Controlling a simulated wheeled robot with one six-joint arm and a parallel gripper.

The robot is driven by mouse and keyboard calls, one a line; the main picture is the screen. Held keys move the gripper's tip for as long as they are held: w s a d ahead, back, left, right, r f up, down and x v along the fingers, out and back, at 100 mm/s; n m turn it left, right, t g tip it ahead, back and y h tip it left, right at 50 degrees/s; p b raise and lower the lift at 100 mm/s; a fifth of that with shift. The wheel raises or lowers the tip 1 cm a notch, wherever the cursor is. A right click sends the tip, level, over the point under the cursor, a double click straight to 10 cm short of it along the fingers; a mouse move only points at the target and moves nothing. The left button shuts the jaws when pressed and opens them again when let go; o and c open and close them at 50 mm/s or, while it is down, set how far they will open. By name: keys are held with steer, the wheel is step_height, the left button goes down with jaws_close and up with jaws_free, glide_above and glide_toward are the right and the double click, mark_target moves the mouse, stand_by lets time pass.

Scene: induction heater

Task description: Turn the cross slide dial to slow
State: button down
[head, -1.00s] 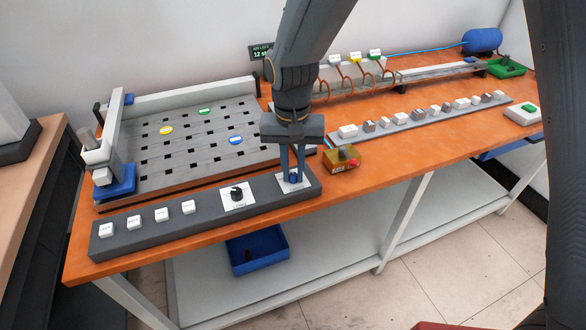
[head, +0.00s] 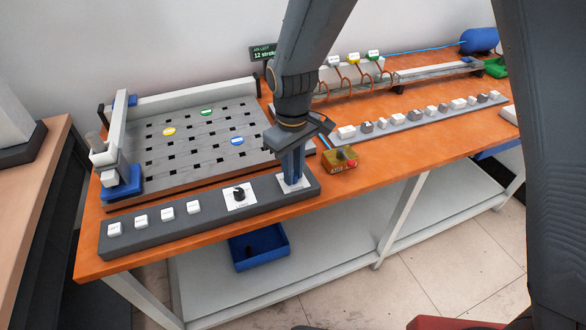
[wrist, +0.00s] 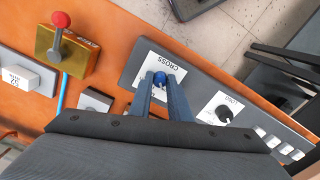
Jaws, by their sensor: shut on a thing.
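The cross slide dial is a small blue knob (wrist: 160,79) on a white plate marked CROSS (wrist: 172,66), at the right end of the dark control panel (head: 130,242). My gripper (head: 294,180) points down over that plate. In the wrist view its two fingers (wrist: 160,84) sit on either side of the blue knob and are shut on it. In the head view the fingers hide the knob. The scale and pointer setting cannot be read. A second, black dial (head: 239,193) on a white plate sits to its left.
Several white buttons (head: 167,214) line the panel's left part. A yellow box (head: 340,162) with a red-knobbed lever (wrist: 61,20) stands near the panel's right end. A slotted table (head: 185,150) lies behind the panel. A blue bin (head: 259,246) is on the shelf below.

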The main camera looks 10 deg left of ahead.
steer(key=shift+a+r+n, duration=0.1)
steer(key=shift+n, duration=1)
steer(key=c, duration=1.6)
jaws_free()
steer(key=shift+c, duration=0.2)
step_height(320, 180, up, 8)
steer(key=shift+f+b, duration=0.1)
steer(key=shift+b, duration=0.45)
